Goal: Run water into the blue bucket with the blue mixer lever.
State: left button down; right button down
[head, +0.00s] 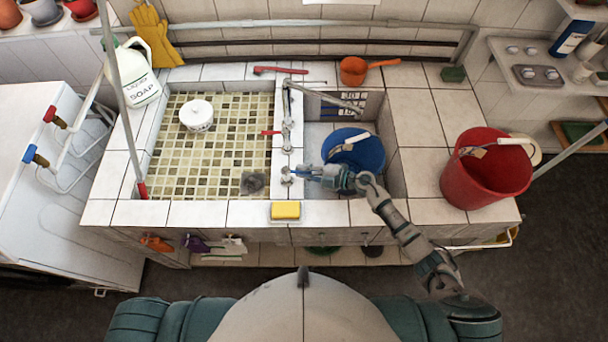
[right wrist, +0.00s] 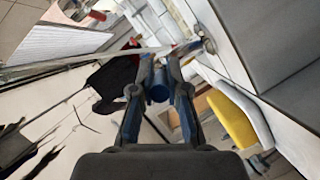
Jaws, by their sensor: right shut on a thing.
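The blue bucket (head: 372,150) stands in the right, grey basin, with a pale handle grip across its top. The metal mixer (head: 288,138) stands on the divider between the basins. Its spout (head: 330,99) points over the right basin, its end just behind the bucket in the picture. No water stream shows. My right gripper (head: 312,173) reaches in front of the bucket to the divider. It is shut on the blue mixer lever, which shows as a blue cylinder (right wrist: 158,86) between the fingers in the right wrist view. My left gripper is out of view.
A red lever (head: 271,132) sits on the mixer's left side. A yellow sponge (head: 286,210) lies on the front ledge; it also shows in the right wrist view (right wrist: 233,118). A red bucket (head: 480,175) stands on the right counter. An orange ladle (head: 356,70) lies behind.

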jog(key=shift+f+g, duration=0.1)
jog(key=shift+g, duration=0.2)
jog(key=c, duration=1.2)
grip_release()
jog(key=shift+d, duration=0.3)
jog(key=v, duration=1.1)
jog(key=shift+s+d, duration=0.1)
jog(key=shift+d, duration=0.15)
